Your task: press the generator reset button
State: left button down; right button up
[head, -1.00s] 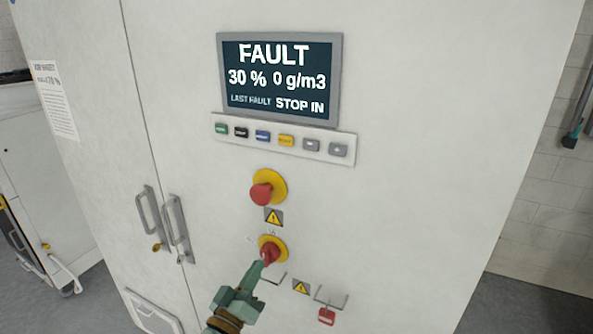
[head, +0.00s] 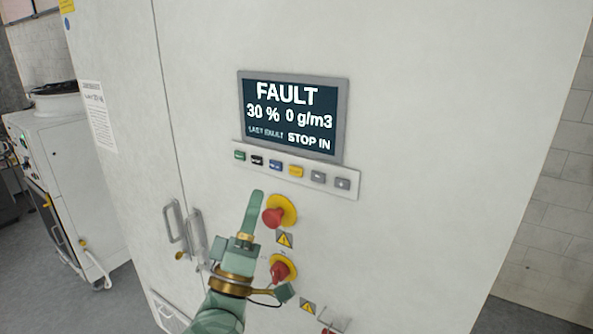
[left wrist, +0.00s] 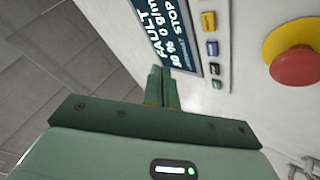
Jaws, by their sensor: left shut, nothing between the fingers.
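The white cabinet's button strip (head: 296,170) sits below a screen (head: 292,117) that reads FAULT, 30 %, 0 g/m3 and LAST FAULT STOP IN. From left to right it carries a green (head: 239,155), a black (head: 257,160), a blue (head: 275,166), a yellow and two grey buttons. Their labels are too small to read, so I cannot tell which is reset. My left gripper (head: 257,196) is shut and empty, its fingertips just below the black and blue buttons in the picture. The left wrist view shows its closed fingers (left wrist: 162,88) apart from the blue button (left wrist: 212,48). My right gripper is out of view.
A red mushroom button (head: 273,217) on a yellow ring is close right of my left fingers. A red knob (head: 280,270) on yellow is below it. Door handles (head: 172,222) stick out at the left. Another machine (head: 70,170) stands further left.

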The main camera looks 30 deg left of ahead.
aim_at(296, 171)
pick_arm(q)
jog(key=shift+w, duration=0.1)
jog(key=shift+w+d+b, duration=0.2)
jog(key=shift+w+b, duration=0.25)
jog(key=shift+w, duration=1.75)
jog(key=shift+w+d+b, duration=0.15)
jog(key=shift+w+b, duration=0.25)
jog(key=shift+w, duration=1.75)
jog(key=shift+w, duration=0.15)
jog(key=shift+w, duration=0.25)
jog(key=shift+w, duration=0.35)
jog(key=shift+s, duration=0.15)
jog(key=shift+s+p, duration=0.5)
jog(key=shift+s, duration=0.15)
